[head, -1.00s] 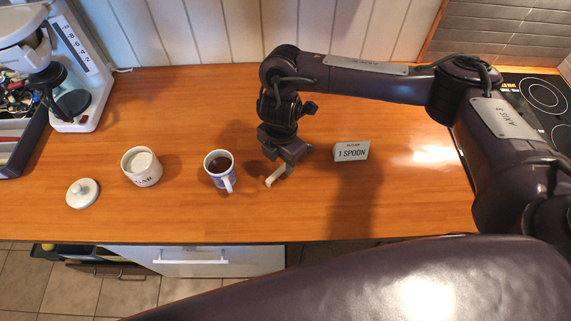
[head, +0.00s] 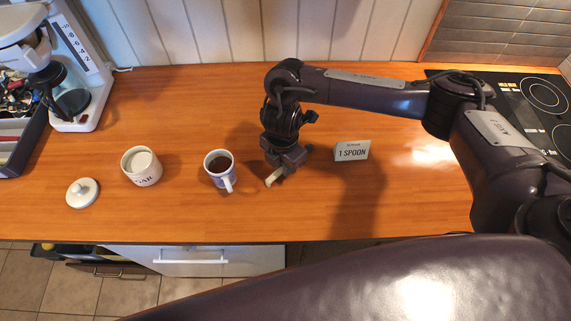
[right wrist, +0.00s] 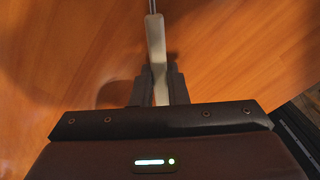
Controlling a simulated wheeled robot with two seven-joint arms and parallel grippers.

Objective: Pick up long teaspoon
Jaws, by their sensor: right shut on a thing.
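The long teaspoon shows as a pale handle (head: 272,179) below my right gripper (head: 286,160) at the middle of the counter. In the right wrist view, the right gripper (right wrist: 158,75) is shut on this pale handle (right wrist: 155,38), with a dark finger on either side. A thin metal shaft (right wrist: 152,6) runs from the handle out of the top of that view. The spoon's bowl is not visible. I cannot tell whether the spoon touches the counter. My left gripper is not in view.
A cup of dark drink (head: 219,182) stands left of the gripper. A sugar pot (head: 141,168) and its lid (head: 82,193) are further left. A "1 SPOON" card (head: 352,151) stands to the right. A utensil tray (head: 22,155) and white machine (head: 88,75) are at far left.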

